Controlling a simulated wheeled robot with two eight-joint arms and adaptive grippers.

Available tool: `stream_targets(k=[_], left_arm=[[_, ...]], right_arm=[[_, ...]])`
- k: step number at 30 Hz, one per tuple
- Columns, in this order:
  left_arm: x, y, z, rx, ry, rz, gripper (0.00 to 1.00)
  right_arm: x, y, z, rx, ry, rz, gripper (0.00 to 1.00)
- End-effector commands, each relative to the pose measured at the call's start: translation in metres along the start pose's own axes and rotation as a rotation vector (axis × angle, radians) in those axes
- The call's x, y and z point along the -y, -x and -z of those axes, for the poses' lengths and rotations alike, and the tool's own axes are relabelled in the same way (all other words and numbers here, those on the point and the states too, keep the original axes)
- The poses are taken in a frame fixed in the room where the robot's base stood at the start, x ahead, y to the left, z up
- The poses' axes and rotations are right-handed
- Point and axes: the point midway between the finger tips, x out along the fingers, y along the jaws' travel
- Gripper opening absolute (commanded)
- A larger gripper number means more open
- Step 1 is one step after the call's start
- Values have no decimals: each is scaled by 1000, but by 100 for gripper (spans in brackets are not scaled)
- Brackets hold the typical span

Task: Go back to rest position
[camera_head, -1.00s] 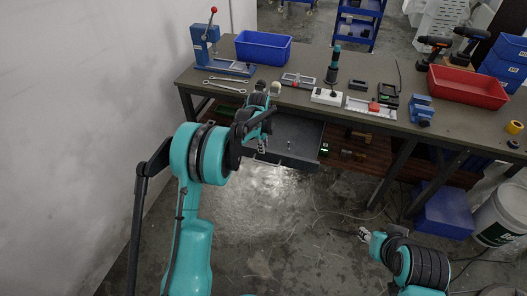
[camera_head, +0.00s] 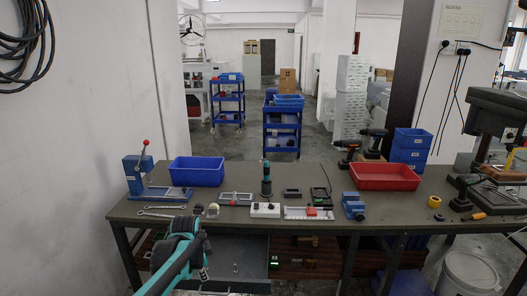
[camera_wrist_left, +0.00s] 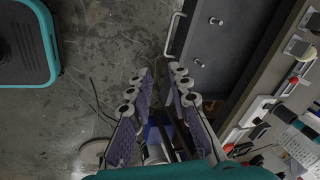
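My left gripper (camera_head: 203,273) is low in front of the workbench, near the left side of an open grey drawer (camera_head: 237,250). In the left wrist view its two fingers (camera_wrist_left: 158,78) stand apart with nothing between them. The drawer (camera_wrist_left: 215,62) and its handle (camera_wrist_left: 173,36) show just beyond and to the right of the fingertips, and the fingers look clear of the handle. My right arm and gripper are out of view.
The workbench (camera_head: 400,210) carries a blue bin (camera_head: 196,172), a red bin (camera_head: 385,177), a blue lever press (camera_head: 140,175) and several small tools. A white wall is close on the left. A white bucket (camera_head: 468,275) stands at the lower right. Blue carts stand behind the bench.

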Motion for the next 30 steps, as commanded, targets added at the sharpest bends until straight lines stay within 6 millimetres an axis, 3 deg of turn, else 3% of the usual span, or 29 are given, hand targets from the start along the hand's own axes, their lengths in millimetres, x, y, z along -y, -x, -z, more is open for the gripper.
stream_targets(k=[1, 6, 12, 16, 21, 25, 30], left_arm=[[-14, 21, -4, -8, 68, 19, 19], [-62, 73, -17, -47, 323, 77, 19], [-126, 112, -38, -114, 621, 133, 19], [-169, 122, -53, -168, 812, 159, 19], [-214, 122, -69, -235, 1018, 177, 19], [-232, 118, -76, -269, 1113, 182, 19], [-239, 116, -79, -284, 1154, 183, 19]], right_arm=[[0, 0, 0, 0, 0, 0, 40], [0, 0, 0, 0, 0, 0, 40], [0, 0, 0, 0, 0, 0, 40], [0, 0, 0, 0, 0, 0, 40], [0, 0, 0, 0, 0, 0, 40], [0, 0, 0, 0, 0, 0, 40], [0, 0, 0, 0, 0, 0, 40]])
